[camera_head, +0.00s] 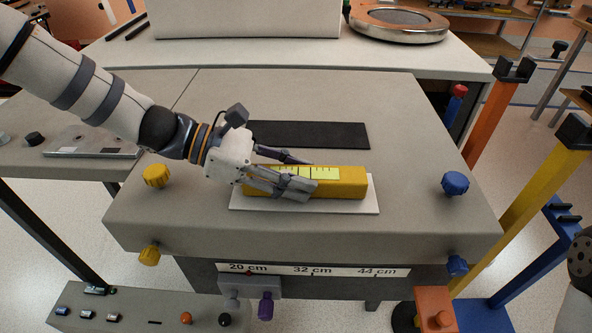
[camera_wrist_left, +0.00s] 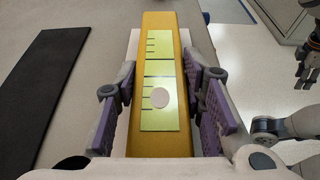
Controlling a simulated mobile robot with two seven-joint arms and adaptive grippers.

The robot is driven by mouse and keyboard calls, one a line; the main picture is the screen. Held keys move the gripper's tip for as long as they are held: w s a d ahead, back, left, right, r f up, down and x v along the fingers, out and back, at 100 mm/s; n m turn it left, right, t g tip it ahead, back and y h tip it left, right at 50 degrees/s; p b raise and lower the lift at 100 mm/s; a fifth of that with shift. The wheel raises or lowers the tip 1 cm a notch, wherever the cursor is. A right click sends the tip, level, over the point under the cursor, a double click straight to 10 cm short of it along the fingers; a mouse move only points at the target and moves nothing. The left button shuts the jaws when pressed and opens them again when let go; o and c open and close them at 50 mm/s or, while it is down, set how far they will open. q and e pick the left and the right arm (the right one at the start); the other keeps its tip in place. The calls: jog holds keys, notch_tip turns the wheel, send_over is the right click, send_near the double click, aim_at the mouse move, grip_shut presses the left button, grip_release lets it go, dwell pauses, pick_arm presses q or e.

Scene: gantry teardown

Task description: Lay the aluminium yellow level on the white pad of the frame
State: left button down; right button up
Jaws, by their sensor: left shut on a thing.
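The yellow level (camera_head: 345,181) is a long bar with yellow-green ruled windows on top. It lies lengthwise over the white pad (camera_head: 300,207) on the grey frame top, inside the pad's outline. I cannot tell whether its underside touches the pad. My left gripper (camera_head: 295,174) is shut on the level near its left half, one finger on each long side. In the left wrist view the level (camera_wrist_left: 160,80) runs between the purple finger pads of the left gripper (camera_wrist_left: 164,108), with a pale disc on its window.
A black strip (camera_head: 310,134) lies behind the pad. Yellow knobs (camera_head: 157,176) and blue knobs (camera_head: 455,183) stand at the frame's sides. A scale (camera_head: 312,270) runs along the front. Orange and yellow posts (camera_head: 545,190) stand at right. The frame top around the pad is mostly clear.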

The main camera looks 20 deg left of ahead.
pick_arm(q)
jog(key=c, duration=1)
grip_release()
jog(key=shift+o, duration=0.2)
jog(key=shift+f, duration=0.15)
jog(key=v, duration=1.2)
jog(key=shift+f, duration=0.1)
